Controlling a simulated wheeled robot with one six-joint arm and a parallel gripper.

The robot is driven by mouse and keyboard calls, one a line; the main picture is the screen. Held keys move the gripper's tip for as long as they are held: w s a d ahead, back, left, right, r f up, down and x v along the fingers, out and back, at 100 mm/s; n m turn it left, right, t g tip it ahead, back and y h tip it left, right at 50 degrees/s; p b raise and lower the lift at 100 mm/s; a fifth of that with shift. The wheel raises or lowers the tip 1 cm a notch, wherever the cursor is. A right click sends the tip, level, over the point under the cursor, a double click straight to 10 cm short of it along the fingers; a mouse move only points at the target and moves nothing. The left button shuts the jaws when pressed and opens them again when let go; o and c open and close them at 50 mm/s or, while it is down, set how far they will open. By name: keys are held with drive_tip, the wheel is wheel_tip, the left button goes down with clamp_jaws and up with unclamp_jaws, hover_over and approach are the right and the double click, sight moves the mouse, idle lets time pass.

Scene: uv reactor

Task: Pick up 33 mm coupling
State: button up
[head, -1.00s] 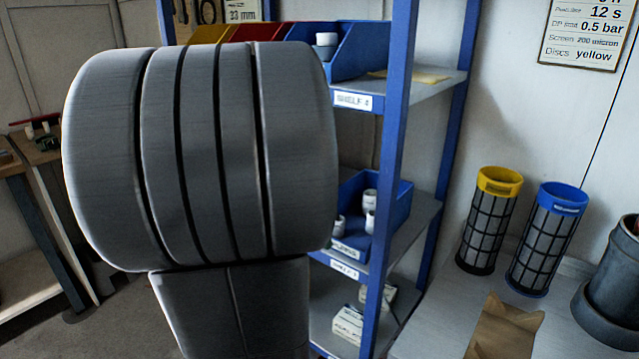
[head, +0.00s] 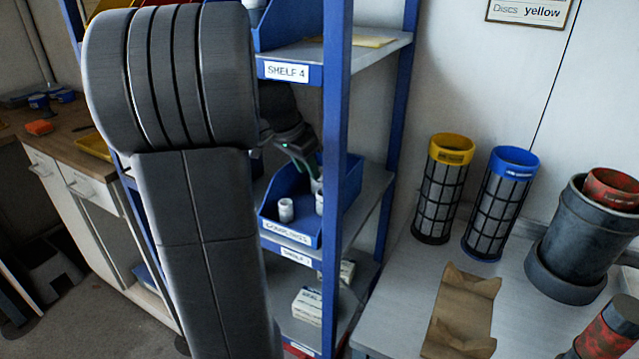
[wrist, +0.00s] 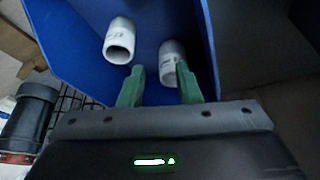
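White couplings lie in an open blue bin (head: 300,237) labelled for couplings on the middle shelf. In the head view one coupling (head: 286,210) stands at the front left and another (head: 319,203) is partly behind the blue post. The wrist view shows one coupling (wrist: 119,41) at the left and another (wrist: 172,64) at the fingertips; their size marks are unreadable. My gripper (head: 311,172) reaches down into the bin from above. Its green fingers (wrist: 160,67) are apart, with the second coupling between and just beyond their tips. Contact is not clear.
The blue shelf post (head: 338,130) stands close to my gripper. The upper shelf (head: 375,50) is above the bin. The bench at right holds a yellow-topped screen (head: 445,190), a blue-topped screen (head: 501,205), a brown holder (head: 462,310) and a grey vessel (head: 580,240).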

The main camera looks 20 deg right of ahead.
sight(319, 181)
drive_tip(key=d, duration=0.1)
drive_tip(key=w+d+f, duration=0.1)
drive_tip(key=d, duration=0.1)
drive_tip(key=w+d+f, duration=0.1)
drive_tip(key=shift+d, duration=0.2)
drive_tip(key=shift+d+f, duration=0.15)
drive_tip(key=shift+f, duration=0.25)
drive_tip(key=shift+c, duration=0.4)
clamp_jaws()
